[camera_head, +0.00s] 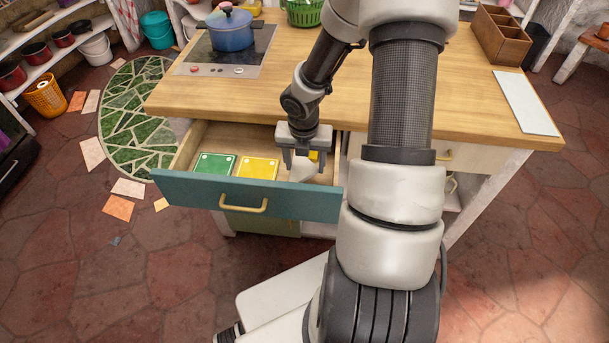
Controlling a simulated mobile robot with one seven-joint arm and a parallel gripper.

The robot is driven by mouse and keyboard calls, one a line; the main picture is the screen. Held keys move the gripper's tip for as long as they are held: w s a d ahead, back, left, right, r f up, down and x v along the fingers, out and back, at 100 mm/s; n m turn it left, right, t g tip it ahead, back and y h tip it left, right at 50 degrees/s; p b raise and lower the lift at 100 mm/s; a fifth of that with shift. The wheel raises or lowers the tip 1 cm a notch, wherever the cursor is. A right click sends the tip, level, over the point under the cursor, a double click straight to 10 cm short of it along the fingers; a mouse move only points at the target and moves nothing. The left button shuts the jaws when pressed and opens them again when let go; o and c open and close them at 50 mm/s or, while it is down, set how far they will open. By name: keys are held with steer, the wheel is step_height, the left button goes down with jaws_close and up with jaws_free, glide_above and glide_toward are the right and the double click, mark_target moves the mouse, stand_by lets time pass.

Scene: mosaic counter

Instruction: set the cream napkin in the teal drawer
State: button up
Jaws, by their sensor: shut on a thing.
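The teal drawer (215,190) is pulled open from the counter, with a yellow handle on its teal front. My gripper (302,167) is over the right part of the open drawer, pointing down. It is shut on the cream napkin (303,173), a pale bunched cloth that hangs between the fingers. The napkin is low, near the drawer's inside. I cannot tell whether it touches the drawer floor. Part of the napkin is hidden by the fingers.
A green card (215,164) and a yellow card (257,168) lie in the drawer's left and middle. A blue pot (230,29) stands on the hob at the back left. A wooden organizer (502,35) and white board (525,102) are at right. The middle counter is clear.

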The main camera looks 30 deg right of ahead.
mark_target(305, 169)
step_height(305, 169, down, 4)
steer(key=shift+f+b, duration=0.1)
steer(key=shift+b, duration=0.75)
steer(key=shift+f, duration=0.1)
steer(key=shift+f, duration=0.1)
steer(key=o, duration=1)
steer(key=r+p, duration=0.1)
steer(key=r, duration=0.3)
steer(key=s+r+p, duration=0.1)
steer(key=r+p, duration=0.1)
steer(key=r, duration=0.2)
steer(key=a+r+p, duration=0.1)
steer(key=r+p, duration=0.1)
steer(key=r, duration=0.2)
steer(key=shift+s+r, duration=0.15)
steer(key=shift+s, duration=0.1)
